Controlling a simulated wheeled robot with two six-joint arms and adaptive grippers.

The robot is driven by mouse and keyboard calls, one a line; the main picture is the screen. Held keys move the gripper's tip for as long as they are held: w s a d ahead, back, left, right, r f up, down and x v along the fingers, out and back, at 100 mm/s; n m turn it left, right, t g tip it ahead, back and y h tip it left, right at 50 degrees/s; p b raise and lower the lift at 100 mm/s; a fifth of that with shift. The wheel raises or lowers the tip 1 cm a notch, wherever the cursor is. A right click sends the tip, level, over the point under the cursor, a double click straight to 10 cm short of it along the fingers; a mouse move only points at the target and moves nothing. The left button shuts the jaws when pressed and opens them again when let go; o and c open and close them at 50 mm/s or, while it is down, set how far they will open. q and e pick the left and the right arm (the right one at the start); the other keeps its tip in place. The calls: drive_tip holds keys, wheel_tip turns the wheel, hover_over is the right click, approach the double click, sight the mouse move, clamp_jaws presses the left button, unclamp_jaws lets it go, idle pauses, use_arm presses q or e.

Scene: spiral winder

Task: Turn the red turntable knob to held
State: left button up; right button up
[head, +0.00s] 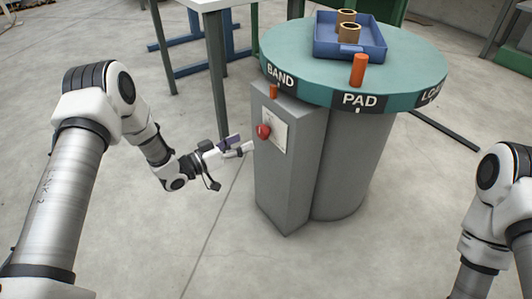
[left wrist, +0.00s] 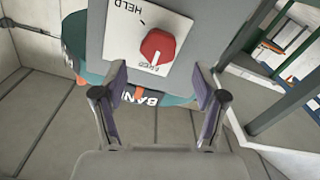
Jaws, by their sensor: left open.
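The red knob (head: 263,131) sits on a white plate (head: 279,133) on the side of a grey cabinet beside the turntable. In the left wrist view the knob (left wrist: 157,46) shows on the plate (left wrist: 126,38), upside down. Its white mark points toward the lower word, which seems to read FREE. HELD stands at the plate's other end. My left gripper (head: 241,146) is open just left of the knob. In the left wrist view its fingers (left wrist: 158,80) are spread wide, with the knob ahead between them, apart from both. My right gripper is out of view.
The green turntable (head: 410,55) carries BAND, PAD and LOAD labels, an orange peg (head: 358,70) and a blue tray (head: 322,47) holding tan rings (head: 349,33). The grey cabinet (head: 282,190) stands under its edge. A white-topped table (head: 205,4) is behind my left gripper.

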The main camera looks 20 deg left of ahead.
sight(260, 133)
use_arm(q)
drive_tip(key=shift+w+d, duration=0.35)
drive_tip(key=b+x, duration=0.2)
drive_tip(key=x, duration=0.3)
drive_tip(key=shift+w+d, duration=0.25)
drive_tip(key=shift+w, duration=0.05)
drive_tip(key=shift+w+d+r, duration=0.1)
drive_tip(key=shift+w+d, duration=0.15)
drive_tip(key=shift+w, duration=0.1)
drive_tip(key=shift+c, duration=0.3)
drive_tip(key=c, duration=1.1)
